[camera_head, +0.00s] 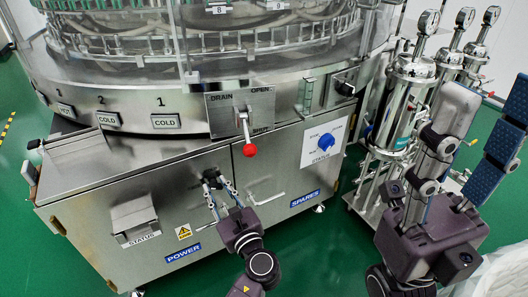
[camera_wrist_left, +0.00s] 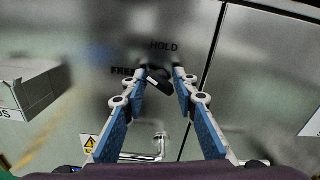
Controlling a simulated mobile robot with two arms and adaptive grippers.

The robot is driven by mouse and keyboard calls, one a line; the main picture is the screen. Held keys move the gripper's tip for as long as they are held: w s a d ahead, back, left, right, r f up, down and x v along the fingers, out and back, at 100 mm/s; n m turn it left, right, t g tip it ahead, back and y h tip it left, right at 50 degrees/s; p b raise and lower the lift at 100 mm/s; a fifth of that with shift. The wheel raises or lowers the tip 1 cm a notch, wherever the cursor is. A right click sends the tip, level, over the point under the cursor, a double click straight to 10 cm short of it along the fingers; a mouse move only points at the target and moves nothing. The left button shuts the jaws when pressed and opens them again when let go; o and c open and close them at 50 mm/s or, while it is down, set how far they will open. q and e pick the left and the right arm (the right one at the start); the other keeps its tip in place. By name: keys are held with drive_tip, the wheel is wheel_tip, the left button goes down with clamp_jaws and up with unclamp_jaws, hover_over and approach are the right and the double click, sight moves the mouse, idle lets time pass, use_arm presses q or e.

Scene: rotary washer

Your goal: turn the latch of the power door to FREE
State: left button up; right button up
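The power door (camera_head: 150,215) is the steel panel with the blue POWER label at the lower left of the machine. Its small black latch (camera_wrist_left: 159,80) shows in the left wrist view, below the word HOLD and just right of the word FREE. It sits tilted, its lower end to the right. My left gripper (camera_head: 214,182) is at the latch, which also shows in the head view (camera_head: 210,175). In the left wrist view its fingertips (camera_wrist_left: 162,69) are apart, on either side of the latch; contact is unclear. My right gripper (camera_head: 490,100) is open and empty at the right.
A red-knobbed drain lever (camera_head: 249,149) sticks out above the doors. A bar handle (camera_head: 266,198) is on the spares door (camera_head: 285,170). A status box (camera_head: 133,217) juts out left of the latch. Steel filter housings (camera_head: 402,105) stand at the right.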

use_arm(q)
drive_tip(key=shift+m, duration=1)
drive_tip(key=p+v, duration=0.3)
drive_tip(key=v, duration=0.5)
drive_tip(key=w+d+f+n+t+h, duration=0.1)
drive_tip(key=w+d+n+h, duration=0.2)
drive_tip(key=d+h, duration=0.4)
drive_tip(key=d+r+n+t+h, duration=0.2)
drive_tip(key=d+r+n+h, duration=0.15)
drive_tip(key=r+h, duration=0.25)
drive_tip(key=s+r+n+t+h, duration=0.2)
drive_tip(key=s+r+n+h, duration=0.2)
drive_tip(key=r, duration=0.6)
drive_tip(key=s+a+r+n+t+h, duration=0.1)
drive_tip(key=s+r+n+t+h, duration=0.1)
drive_tip(key=s+r+n+h, duration=0.2)
drive_tip(key=shift+s+r+t+h, duration=0.4)
drive_tip(key=shift+s+r+h, duration=0.8)
drive_tip(key=shift+r, duration=2.2)
drive_tip(key=shift+s+y, duration=0.35)
drive_tip(key=shift+y, duration=0.05)
